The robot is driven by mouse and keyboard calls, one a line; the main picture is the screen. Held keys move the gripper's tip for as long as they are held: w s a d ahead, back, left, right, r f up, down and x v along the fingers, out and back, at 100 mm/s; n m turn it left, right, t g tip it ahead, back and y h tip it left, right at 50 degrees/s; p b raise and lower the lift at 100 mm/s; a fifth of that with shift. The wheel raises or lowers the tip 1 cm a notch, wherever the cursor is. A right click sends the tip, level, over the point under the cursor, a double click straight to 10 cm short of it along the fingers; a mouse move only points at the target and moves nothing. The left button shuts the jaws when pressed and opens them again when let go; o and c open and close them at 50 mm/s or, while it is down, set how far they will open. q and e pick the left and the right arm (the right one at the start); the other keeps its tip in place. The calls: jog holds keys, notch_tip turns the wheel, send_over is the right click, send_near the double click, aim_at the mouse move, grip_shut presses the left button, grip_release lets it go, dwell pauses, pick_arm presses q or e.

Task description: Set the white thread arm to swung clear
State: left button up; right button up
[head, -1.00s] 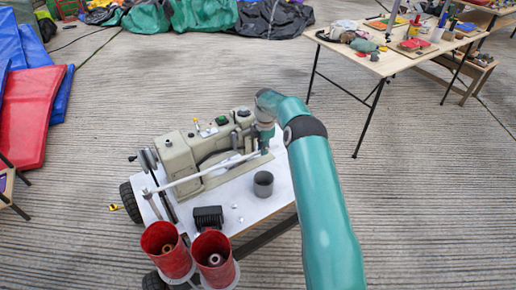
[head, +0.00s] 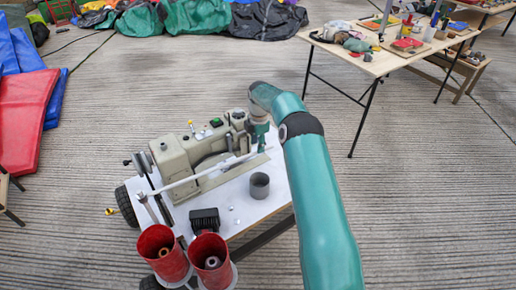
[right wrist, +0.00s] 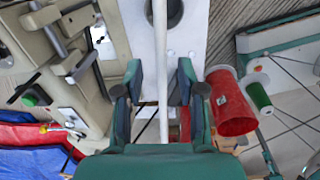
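The white thread arm (head: 205,177) is a thin pale rod slanting along the front of the beige sewing machine (head: 185,150), from a post at lower left to my right gripper. My right gripper (head: 260,138) points down at the rod's far right end. In the right wrist view the white thread arm (right wrist: 161,30) runs lengthwise between the two fingers of my right gripper (right wrist: 160,78). The fingers stand apart, with a gap on both sides of the rod. My left gripper is not in view.
The machine stands on a white wheeled cart (head: 240,207). A grey cup (head: 260,186), a black block (head: 204,220) and two red cones (head: 163,252) are near its front. A wooden table (head: 375,62) stands at back right. Open floor surrounds the cart.

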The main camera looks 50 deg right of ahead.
notch_tip(320, 180, up, 9)
jog(key=shift+s, duration=0.3)
jog(key=shift+a+f, duration=0.1)
jog(key=shift+f, duration=0.1)
